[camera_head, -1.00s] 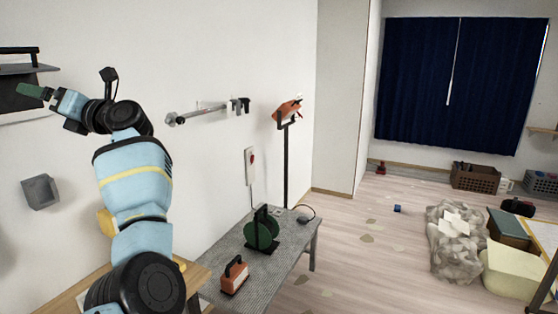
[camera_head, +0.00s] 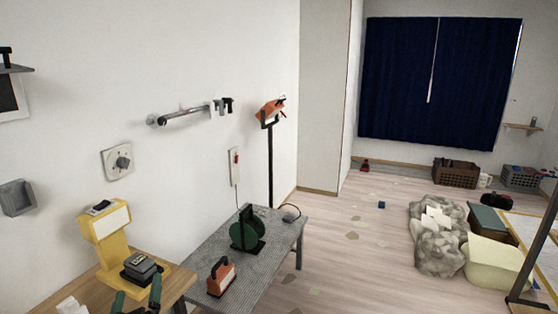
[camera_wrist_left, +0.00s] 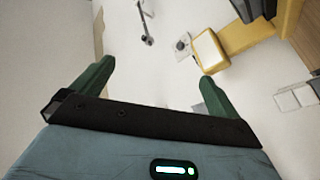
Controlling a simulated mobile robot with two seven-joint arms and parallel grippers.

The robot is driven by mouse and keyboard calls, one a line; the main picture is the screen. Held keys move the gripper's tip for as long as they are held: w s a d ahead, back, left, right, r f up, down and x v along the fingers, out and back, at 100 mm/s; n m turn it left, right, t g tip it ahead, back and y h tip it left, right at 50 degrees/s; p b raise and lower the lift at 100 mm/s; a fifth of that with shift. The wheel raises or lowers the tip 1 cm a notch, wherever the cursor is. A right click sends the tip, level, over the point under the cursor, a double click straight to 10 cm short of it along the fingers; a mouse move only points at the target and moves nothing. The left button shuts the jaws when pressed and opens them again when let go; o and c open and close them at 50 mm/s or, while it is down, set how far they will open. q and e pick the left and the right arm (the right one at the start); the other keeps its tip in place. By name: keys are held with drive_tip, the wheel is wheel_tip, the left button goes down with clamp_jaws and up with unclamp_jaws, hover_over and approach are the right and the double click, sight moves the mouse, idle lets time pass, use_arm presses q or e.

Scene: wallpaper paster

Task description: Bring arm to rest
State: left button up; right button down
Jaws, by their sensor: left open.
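My left gripper (camera_head: 137,297) shows at the bottom left of the head view, only its two dark green fingertips in frame. They point up in front of the wooden table, below a yellow device. In the left wrist view the two green fingers (camera_wrist_left: 155,92) are spread wide apart with nothing between them, so the gripper is open and empty. The rest of the left arm is out of the head view. My right gripper is not in view.
The yellow device (camera_head: 105,235) and a dark battery-like block (camera_head: 143,267) stand on the wooden table (camera_head: 175,283). Beside it a grey table (camera_head: 282,238) carries a green reel (camera_head: 247,232) and an orange tool (camera_head: 222,277). Open floor (camera_head: 345,240) lies to the right.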

use_arm(q)
drive_tip(key=s+d+f+m+g+h, duration=0.2)
drive_tip(key=s+d+f+m+g, duration=0.1)
drive_tip(key=s+f, duration=0.5)
drive_tip(key=s+d+f+m+g+h, duration=0.2)
drive_tip(key=s+d+f+m+g, duration=0.2)
drive_tip(key=s+f, duration=0.5)
drive_tip(key=s+d+f+m+g+h, duration=0.2)
drive_tip(key=s+f, duration=0.6)
drive_tip(key=s, duration=0.8)
drive_tip(key=d+m+g, duration=0.1)
drive_tip(key=d+g, duration=0.1)
drive_tip(key=d, duration=0.1)
drive_tip(key=shift+d+f+m, duration=0.15)
drive_tip(key=shift+d+m, duration=0.15)
drive_tip(key=shift+d, duration=0.05)
drive_tip(key=shift+s, duration=0.1)
